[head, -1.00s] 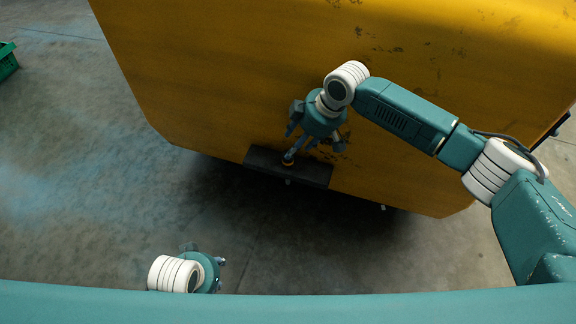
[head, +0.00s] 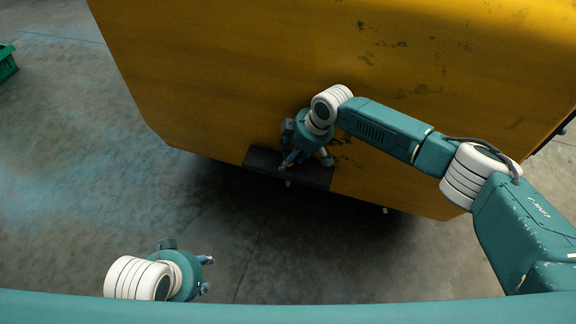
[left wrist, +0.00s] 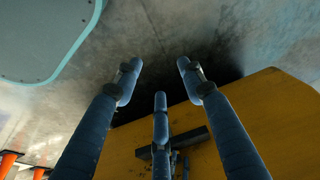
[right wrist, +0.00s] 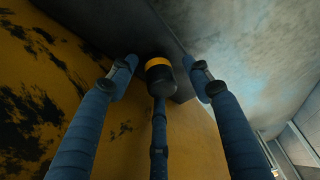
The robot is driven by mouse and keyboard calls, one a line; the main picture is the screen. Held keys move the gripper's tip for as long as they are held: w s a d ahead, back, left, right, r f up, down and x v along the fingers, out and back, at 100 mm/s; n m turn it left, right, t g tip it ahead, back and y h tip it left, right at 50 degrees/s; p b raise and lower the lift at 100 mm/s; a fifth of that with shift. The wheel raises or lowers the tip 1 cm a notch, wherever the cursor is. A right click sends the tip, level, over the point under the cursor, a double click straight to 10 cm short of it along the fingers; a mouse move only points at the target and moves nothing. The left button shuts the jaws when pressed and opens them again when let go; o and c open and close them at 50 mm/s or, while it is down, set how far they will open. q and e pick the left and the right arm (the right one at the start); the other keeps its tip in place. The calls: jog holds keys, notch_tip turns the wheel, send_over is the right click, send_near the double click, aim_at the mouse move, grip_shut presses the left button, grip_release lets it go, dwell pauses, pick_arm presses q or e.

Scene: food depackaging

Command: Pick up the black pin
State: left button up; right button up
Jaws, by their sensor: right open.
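The black pin (right wrist: 158,82) shows in the right wrist view as a short dark cylinder with a yellow band. It stands against a dark ledge (right wrist: 170,40) on the yellow machine. My right gripper (head: 302,160) is at that ledge (head: 318,176) in the head view and mostly hides the pin there. In the right wrist view the fingers of my right gripper (right wrist: 161,68) are spread on both sides of the pin, with a third finger below it. I cannot tell if they touch it. My left gripper (head: 207,273) is open and empty, low over the floor; its spread fingers (left wrist: 158,72) show in the left wrist view.
The large yellow machine panel (head: 230,80) fills the upper middle and right of the head view. A green crate (head: 6,62) stands on the floor at the far left. The grey concrete floor (head: 90,170) at the left is clear.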

jog(key=shift+c, duration=0.3)
grip_shut()
jog(key=shift+r, duration=0.1)
jog(key=shift+r, duration=0.1)
jog(key=shift+r, duration=0.25)
notch_tip(320, 180, up, 8)
jog(key=shift+w+a+r+p, duration=0.1)
jog(key=shift+p, duration=1.05)
notch_tip(320, 180, up, 10)
jog(key=f+p, duration=0.1)
jog(key=p, duration=0.1)
pick_arm(q)
notch_tip(320, 180, down, 20)
jog(key=s+g+p, duration=0.1)
jog(key=shift+s, duration=0.4)
pick_arm(e)
jog(key=s+d, duration=0.4)
jog(key=d, duration=0.4)
jog(key=s+d, duration=0.4)
jog(key=d, duration=0.4)
jog(key=shift+s, duration=0.2)
pick_arm(q)
jog(key=shift+p, duration=0.4)
